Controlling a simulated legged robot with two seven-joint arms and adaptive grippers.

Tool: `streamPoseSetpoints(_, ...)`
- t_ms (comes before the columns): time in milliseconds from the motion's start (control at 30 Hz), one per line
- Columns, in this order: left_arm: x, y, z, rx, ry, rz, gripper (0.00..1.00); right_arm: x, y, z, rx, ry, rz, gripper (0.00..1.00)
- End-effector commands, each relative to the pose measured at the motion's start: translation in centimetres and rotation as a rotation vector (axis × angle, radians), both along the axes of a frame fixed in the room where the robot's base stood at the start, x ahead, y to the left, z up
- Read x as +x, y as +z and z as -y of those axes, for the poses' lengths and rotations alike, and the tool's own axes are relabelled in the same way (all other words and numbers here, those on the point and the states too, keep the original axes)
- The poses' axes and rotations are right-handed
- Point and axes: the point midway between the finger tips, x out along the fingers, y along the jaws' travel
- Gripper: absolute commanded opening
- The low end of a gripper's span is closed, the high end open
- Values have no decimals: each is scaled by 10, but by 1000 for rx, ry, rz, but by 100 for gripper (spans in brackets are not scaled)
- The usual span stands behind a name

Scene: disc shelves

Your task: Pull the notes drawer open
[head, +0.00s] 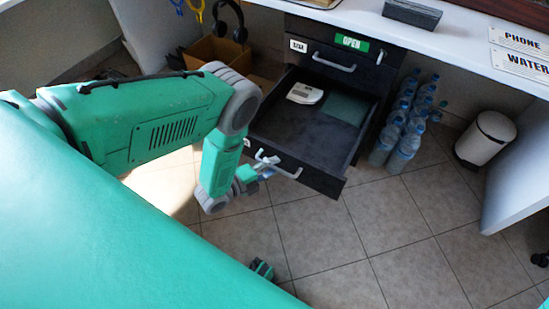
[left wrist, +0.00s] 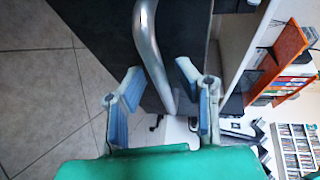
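The lower drawer (head: 300,132) of the dark cabinet stands pulled well out. It holds a white device (head: 305,94) and a flat green item (head: 346,108). Its curved metal handle (head: 283,170) is on the front panel; I cannot read a notes label there. My left gripper (head: 264,167) is at the left end of this handle. In the left wrist view the handle (left wrist: 150,50) runs between the blue-padded fingers of my left gripper (left wrist: 160,78), which are apart with gaps beside the bar. My right gripper is not in view.
A shut upper drawer (head: 335,58) has a small white label and a green OPEN sign (head: 352,43). Water bottles (head: 405,130) stand right of the cabinet, with a white bin (head: 486,139) beyond. A cardboard box (head: 215,50) is at left. Tiled floor (head: 370,240) in front is clear.

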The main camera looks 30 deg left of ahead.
Motion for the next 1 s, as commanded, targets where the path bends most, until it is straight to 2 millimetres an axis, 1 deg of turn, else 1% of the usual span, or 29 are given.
streamPoseSetpoints(267, 0, 1, 3, -3, -3, 2, 31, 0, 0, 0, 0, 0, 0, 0)
streamPoseSetpoints(400, -7, 2, 0, -4, -4, 1, 31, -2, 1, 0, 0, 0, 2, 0)
streamPoseSetpoints(467, -14, 3, -3, -3, -4, -1, 31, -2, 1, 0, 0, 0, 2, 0)
streamPoseSetpoints(567, -32, 6, -11, -2, -4, -2, 31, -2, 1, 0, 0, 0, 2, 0)
streamPoseSetpoints(800, -81, 15, -32, -1, -2, -4, 31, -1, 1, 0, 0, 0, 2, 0)
streamPoseSetpoints(867, -90, 18, -36, -1, -2, -3, 31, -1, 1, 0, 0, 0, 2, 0)
streamPoseSetpoints(1000, -102, 20, -44, -2, 1, -2, 31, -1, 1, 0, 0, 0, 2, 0)
